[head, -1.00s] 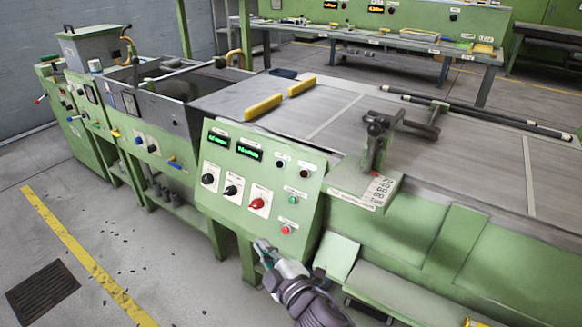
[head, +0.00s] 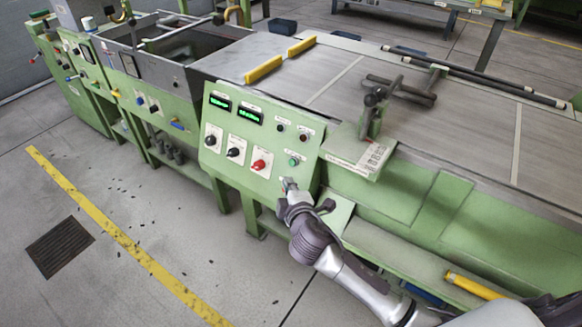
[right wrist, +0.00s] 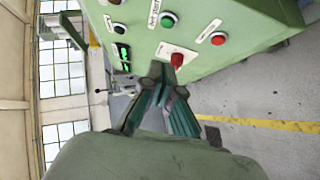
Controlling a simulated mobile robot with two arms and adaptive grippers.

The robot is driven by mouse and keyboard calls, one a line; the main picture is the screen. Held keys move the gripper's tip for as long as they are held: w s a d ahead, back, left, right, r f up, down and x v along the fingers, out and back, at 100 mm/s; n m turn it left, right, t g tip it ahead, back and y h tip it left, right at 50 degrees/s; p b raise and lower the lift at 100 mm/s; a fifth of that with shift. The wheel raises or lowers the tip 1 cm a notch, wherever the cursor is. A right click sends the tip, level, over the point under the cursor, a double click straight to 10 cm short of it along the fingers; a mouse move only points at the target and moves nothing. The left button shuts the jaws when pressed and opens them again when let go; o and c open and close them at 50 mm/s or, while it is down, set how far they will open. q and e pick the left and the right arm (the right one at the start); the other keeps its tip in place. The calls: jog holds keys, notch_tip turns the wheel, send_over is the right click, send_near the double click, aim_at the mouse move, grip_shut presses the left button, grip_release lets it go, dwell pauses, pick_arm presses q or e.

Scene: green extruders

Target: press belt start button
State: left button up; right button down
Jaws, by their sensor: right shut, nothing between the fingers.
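The green panel (head: 215,165) carries a green button (head: 294,161) at its right side, which also shows in the right wrist view (right wrist: 168,20). I take it as the belt start button; its small label is hard to read. A red button (right wrist: 218,38) sits below it on the panel and is hidden behind my gripper in the head view. My right gripper (head: 289,184) is shut and empty, its tips just below the green button in the head view. In the right wrist view its fingers (right wrist: 165,82) appear near the red knob (right wrist: 177,60); contact cannot be told. My left gripper is not in view.
Two black knobs (head: 212,141) and the red knob sit left of the green button, under two lit displays (head: 219,102). A metal clamp (head: 375,110) stands on the conveyor bed right of the panel.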

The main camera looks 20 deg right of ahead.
aim_at(292, 163)
jog(key=w+d+f, duration=0.1)
jog(key=w, duration=0.2)
jog(key=w+d+f, duration=0.1)
jog(key=w, duration=0.2)
jog(key=w+d+f, duration=0.1)
jog(key=w, duration=0.2)
jog(key=shift+d+f, duration=0.15)
jog(key=shift+d, duration=0.15)
